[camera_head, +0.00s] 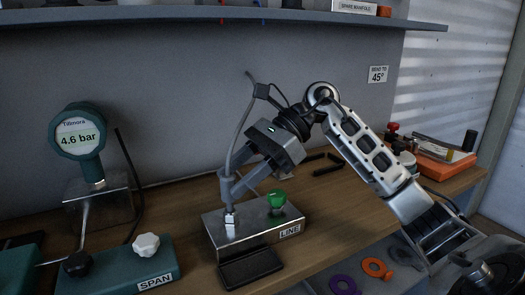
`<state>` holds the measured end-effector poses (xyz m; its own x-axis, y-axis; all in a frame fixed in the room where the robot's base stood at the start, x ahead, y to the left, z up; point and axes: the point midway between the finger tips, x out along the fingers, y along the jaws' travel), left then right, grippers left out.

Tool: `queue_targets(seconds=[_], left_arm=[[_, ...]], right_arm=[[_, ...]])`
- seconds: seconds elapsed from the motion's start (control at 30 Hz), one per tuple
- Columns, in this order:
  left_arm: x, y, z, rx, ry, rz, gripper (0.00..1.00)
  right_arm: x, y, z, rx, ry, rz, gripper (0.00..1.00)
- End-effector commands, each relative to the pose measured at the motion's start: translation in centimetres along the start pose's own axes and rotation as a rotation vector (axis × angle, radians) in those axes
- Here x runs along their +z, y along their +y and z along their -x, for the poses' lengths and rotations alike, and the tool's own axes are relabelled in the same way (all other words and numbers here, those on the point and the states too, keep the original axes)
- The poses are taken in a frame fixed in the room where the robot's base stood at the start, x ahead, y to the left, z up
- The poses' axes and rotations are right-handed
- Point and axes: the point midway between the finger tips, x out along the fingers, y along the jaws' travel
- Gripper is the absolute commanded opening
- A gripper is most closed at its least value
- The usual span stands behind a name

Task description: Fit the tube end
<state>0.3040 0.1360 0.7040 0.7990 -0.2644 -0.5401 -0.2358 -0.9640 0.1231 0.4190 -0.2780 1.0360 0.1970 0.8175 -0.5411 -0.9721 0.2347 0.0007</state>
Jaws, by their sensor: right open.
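A grey tube (236,140) curves down from beside my right wrist to the left end of the steel LINE block (248,236). Its lower end is at a bright metal fitting (229,218) on top of the block; I cannot tell how deep it sits. My right gripper (229,186) reaches in from the right. Its open fingers are around or right beside the tube just above the fitting, and partly hide it. A green knob (276,202) stands on the block to the right of the fitting. My left gripper is not in view.
A teal gauge (78,138) reading 4.6 bar stands at left. A teal SPAN block (124,268) with white and black knobs is front left. A black pad (250,267) lies before the LINE block. An orange case (445,167) is far right. A shelf (200,22) hangs above.

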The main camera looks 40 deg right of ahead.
Motion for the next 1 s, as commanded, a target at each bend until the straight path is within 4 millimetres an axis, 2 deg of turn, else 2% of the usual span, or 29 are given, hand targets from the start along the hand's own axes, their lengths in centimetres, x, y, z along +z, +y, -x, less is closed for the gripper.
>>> queue_targets(seconds=[0.1,0.5,0.7,0.83,1.0], left_arm=[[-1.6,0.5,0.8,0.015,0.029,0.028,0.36],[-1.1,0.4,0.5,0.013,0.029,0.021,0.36],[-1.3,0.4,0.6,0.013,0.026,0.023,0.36],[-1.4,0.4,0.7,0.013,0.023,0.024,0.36],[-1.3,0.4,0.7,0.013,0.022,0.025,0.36]], right_arm=[[0.0,0.0,0.0,0.0,0.0,0.0,0.48],[0.1,-0.1,10.2,-0.006,0.0,-0.002,0.48],[0.2,0.0,14.0,-0.004,-0.001,0.0,0.48],[0.1,0.0,15.4,-0.002,-0.001,0.0,0.48],[0.0,0.0,16.0,0.0,-0.001,0.0,0.48]])
